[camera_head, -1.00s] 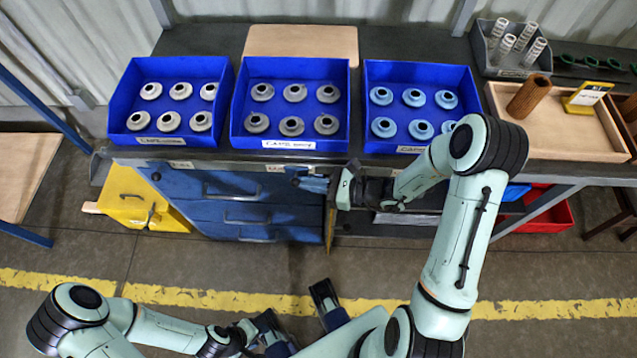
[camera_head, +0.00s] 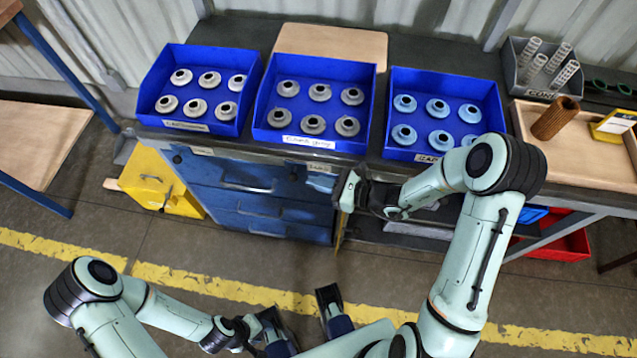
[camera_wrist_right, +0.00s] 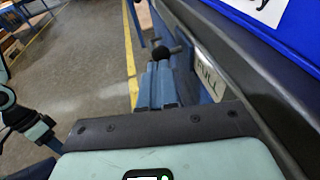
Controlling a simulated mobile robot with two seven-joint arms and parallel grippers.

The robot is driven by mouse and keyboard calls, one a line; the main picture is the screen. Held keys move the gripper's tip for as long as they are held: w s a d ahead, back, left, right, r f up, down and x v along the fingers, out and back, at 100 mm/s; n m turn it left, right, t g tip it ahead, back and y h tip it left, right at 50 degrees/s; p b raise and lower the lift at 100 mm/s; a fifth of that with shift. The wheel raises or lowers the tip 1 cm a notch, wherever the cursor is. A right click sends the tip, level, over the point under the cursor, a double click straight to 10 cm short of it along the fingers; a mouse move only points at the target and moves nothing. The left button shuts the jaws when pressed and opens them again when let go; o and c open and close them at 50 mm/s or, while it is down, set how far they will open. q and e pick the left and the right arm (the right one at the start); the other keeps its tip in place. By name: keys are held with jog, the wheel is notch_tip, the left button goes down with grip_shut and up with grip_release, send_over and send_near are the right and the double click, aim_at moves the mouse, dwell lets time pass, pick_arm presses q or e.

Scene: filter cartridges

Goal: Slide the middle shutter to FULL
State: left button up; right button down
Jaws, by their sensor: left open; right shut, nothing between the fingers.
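The middle shutter is hard to make out in the head view. A small dark knob (camera_wrist_right: 160,52) on a short stem stands out from the bench front in the right wrist view. I cannot tell for certain that it belongs to the middle shutter. A white label reading FULL (camera_wrist_right: 208,75) is on the bench front, nearer the camera than the knob. My right gripper (camera_head: 320,181) is shut and empty at the bench's front edge, below the middle blue bin. Its blue fingers (camera_wrist_right: 156,85) point toward the knob; contact is unclear. My left gripper (camera_head: 303,312) is open and empty over the floor.
Three blue bins of caps stand on the bench: left (camera_head: 150,110), middle (camera_head: 262,118) and right (camera_head: 392,125). Blue drawers (camera_head: 250,205) and a yellow box (camera_head: 150,180) are below. A wooden tray (camera_head: 570,165) is at right. The floor in front is clear.

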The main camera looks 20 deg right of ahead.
pick_arm(q)
jog(key=shift+s+d+r, duration=0.15)
jog(key=shift+s+r, duration=0.2)
jog(key=shift+s, duration=0.1)
pick_arm(e)
jog(key=v, duration=1.1)
jog(key=shift+s+d, duration=0.1)
jog(key=shift+d, duration=0.05)
pick_arm(q)
notch_tip(320, 180, up, 9)
jog(key=w+p, duration=0.2)
jog(key=p, duration=0.7)
pick_arm(e)
jog(key=s+a+f+n+g+h, duration=0.4)
jog(key=s+f+n, duration=0.4)
jog(key=n, duration=0.3)
jog(key=s+a+f+n+g+h, duration=0.4)
jog(key=s+a+f+n+g, duration=0.3)
jog(key=s+f+n, duration=0.2)
jog(key=shift+s+f+n+g, duration=0.25)
jog(key=shift+f+n+g, duration=0.1)
jog(key=shift+n, duration=0.85)
